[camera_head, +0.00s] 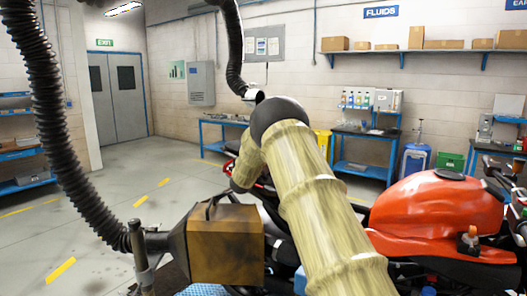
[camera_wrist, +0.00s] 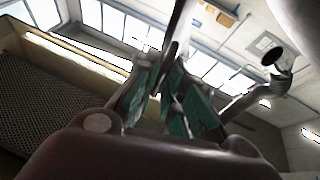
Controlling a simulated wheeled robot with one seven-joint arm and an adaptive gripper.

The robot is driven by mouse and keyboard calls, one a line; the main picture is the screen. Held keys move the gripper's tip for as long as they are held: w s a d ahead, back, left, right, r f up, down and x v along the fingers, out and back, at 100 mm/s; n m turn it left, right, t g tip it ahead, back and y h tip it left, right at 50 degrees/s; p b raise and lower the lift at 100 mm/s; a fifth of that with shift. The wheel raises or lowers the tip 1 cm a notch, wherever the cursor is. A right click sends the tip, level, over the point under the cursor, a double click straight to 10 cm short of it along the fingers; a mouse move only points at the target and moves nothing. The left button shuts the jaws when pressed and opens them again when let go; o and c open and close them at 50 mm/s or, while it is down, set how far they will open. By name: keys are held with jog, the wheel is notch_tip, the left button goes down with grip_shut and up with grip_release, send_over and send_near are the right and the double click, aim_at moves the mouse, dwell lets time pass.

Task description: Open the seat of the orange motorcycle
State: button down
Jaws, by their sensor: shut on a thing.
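The orange motorcycle (camera_head: 435,210) stands at the right in the head view, its tank facing me. My pale arm crosses in front of it and hides much of its left part, including any clear view of the seat. My gripper is hidden in the head view. In the wrist view my gripper (camera_wrist: 168,85) has teal-padded fingers, close together around a dark thin piece (camera_wrist: 181,30) that runs up between them. I cannot tell for sure whether this piece is the seat's edge.
A brown box-shaped nozzle (camera_head: 225,245) on a black hose (camera_head: 62,130) stands close at the lower left. A blue workbench (camera_head: 362,168) and a green crate (camera_head: 449,161) are behind the motorcycle. The floor (camera_head: 110,205) at left is open.

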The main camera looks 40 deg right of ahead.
jog(key=shift+w+f, duration=0.3)
jog(key=shift+w, duration=0.05)
jog(key=shift+a, duration=0.1)
jog(key=c, duration=1.6)
grip_release()
jog(key=shift+w, duration=0.2)
jog(key=shift+s+r, duration=0.1)
jog(key=v, duration=1.2)
